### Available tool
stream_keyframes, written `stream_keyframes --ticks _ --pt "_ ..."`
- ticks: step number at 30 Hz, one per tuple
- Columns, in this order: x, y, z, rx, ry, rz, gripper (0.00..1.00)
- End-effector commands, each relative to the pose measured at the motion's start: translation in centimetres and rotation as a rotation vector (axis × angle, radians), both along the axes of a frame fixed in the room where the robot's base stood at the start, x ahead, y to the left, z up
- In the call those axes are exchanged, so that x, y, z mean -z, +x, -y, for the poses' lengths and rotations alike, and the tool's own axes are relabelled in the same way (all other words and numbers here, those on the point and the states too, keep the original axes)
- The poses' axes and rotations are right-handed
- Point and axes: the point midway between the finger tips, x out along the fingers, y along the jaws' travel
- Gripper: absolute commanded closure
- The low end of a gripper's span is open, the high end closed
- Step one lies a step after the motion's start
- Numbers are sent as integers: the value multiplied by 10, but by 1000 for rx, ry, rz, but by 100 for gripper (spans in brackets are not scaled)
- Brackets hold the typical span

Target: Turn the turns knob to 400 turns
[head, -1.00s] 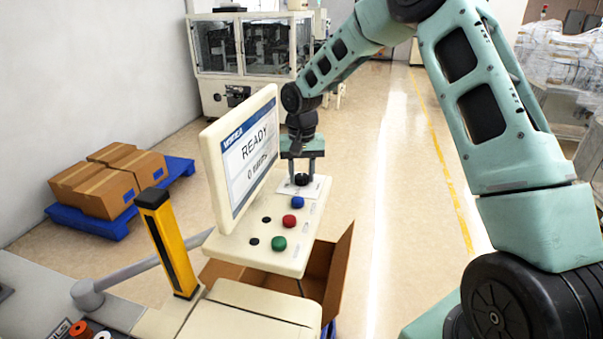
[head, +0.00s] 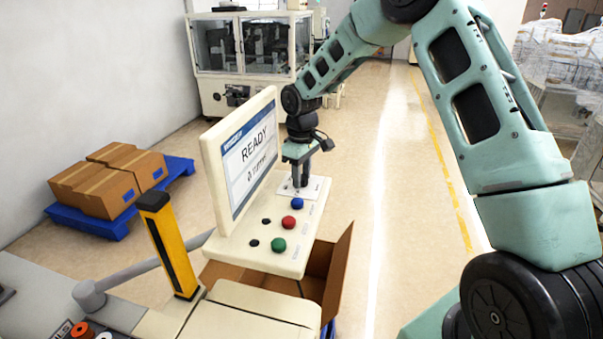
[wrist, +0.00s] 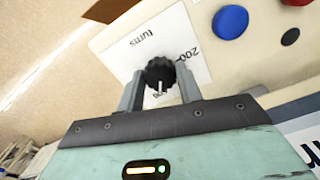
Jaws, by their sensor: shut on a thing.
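The turns knob (wrist: 158,72) is black and ridged, with a white pointer line that points down the wrist view. It stands on a white dial card (wrist: 193,45) printed "turns" and "200"; another mark by the pointer is partly hidden and unreadable. My gripper (wrist: 159,86) is shut on the knob, one finger on each side. In the head view my gripper (head: 299,180) comes down from above at the far end of the control panel (head: 262,248) and mostly hides the knob. The screen (head: 247,158) reads "READY", with a small line below that I cannot read surely.
Blue (head: 297,203), red (head: 289,222) and green (head: 278,245) buttons sit on the panel nearer than the knob. The screen stands close left of my gripper. A yellow post (head: 168,245) stands at the front left. Open floor lies right of the panel.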

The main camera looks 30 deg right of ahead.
Motion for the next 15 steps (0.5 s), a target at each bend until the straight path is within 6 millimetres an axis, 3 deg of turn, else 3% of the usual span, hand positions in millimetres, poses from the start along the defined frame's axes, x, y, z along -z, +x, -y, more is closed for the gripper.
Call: stream_keyframes --ticks 15 --pt "-3 2 1 -489 -1 6 87"
